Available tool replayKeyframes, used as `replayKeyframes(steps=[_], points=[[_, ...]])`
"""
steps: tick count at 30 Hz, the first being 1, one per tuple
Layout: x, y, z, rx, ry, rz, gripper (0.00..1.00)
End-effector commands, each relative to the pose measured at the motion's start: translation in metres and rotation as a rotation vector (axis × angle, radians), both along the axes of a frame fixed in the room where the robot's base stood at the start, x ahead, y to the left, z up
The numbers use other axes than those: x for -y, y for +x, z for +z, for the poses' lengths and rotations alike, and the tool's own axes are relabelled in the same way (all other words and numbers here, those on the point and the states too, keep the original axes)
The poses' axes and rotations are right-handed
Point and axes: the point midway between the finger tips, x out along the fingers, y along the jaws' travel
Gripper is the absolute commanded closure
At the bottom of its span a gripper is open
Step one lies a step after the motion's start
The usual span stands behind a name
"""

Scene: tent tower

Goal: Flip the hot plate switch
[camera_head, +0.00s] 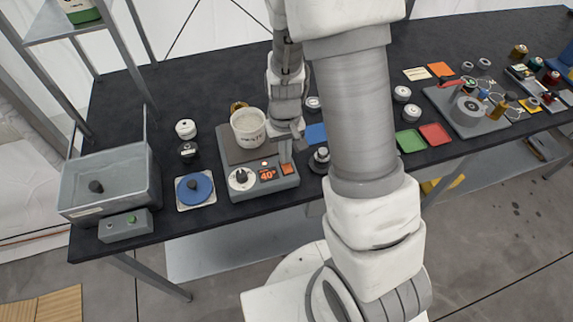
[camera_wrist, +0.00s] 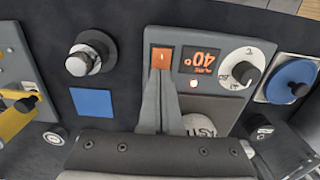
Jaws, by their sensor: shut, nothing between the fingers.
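The grey hot plate (camera_head: 264,183) stands near the front edge of the dark table. Its front panel has a white dial, a lit orange display (camera_head: 267,175) reading 40° and an orange switch (camera_head: 288,169). In the wrist view the orange switch (camera_wrist: 162,57) lies right at the tips of my shut gripper (camera_wrist: 161,72). The gripper is empty, and I cannot tell whether it touches the switch. In the head view my gripper (camera_head: 286,158) points down at the panel's right end. A white labelled beaker (camera_head: 248,128) stands on the hot plate.
A blue round item (camera_head: 195,190) and a grey basin (camera_head: 108,185) are left of the hot plate. A black-and-silver knob-like piece (camera_head: 320,157) and a blue square (camera_head: 316,134) are close on its right. Green and red trays (camera_head: 411,141) lie farther right.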

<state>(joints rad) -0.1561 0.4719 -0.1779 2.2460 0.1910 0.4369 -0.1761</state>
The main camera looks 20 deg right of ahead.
Motion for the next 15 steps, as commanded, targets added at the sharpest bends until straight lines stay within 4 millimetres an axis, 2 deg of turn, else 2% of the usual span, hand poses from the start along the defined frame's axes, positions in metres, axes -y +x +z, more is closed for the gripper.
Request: replayKeyframes(steps=[8, 15], points=[[0.0, 0.0, -0.002, -0.001, 0.0, 0.0, 1.0], [0.0, 0.0, 0.012, 0.0, 0.0, 0.0, 1.0]])
